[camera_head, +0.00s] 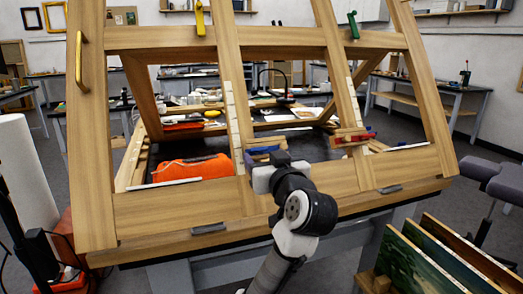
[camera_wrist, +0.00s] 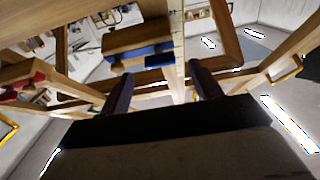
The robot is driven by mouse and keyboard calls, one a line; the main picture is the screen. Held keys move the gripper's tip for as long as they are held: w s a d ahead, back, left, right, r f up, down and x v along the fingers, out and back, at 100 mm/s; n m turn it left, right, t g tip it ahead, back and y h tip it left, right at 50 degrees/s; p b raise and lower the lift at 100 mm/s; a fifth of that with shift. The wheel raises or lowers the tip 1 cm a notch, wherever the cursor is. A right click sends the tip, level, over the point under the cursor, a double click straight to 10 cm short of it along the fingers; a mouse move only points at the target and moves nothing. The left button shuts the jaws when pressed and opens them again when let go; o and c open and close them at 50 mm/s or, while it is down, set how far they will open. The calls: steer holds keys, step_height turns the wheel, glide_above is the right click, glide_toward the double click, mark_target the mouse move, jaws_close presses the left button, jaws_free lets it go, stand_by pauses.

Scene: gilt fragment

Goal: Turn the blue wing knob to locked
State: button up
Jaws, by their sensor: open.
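A blue part (camera_head: 262,150), apparently the blue wing knob, sits with a wooden block on the upright left of the frame's middle, just beyond my gripper (camera_head: 278,158). In the wrist view the blue part (camera_wrist: 146,56) shows along a wooden block, ahead of my gripper (camera_wrist: 162,82). My gripper is open, its two dark fingers apart with no object between them. I see no clear contact with the blue part. The knob's wing shape and any locked marking cannot be made out.
The large tilted wooden frame (camera_head: 150,213) surrounds the work area. A similar block with a red part (camera_head: 358,138) is on the right upright. Yellow (camera_head: 199,18) and green (camera_head: 352,25) levers sit on the top rail. An orange bundle (camera_head: 190,168) lies left; paintings (camera_head: 420,262) stand front right.

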mark_target(260, 151)
steer(key=shift+x, duration=1.7)
steer(key=c, duration=1)
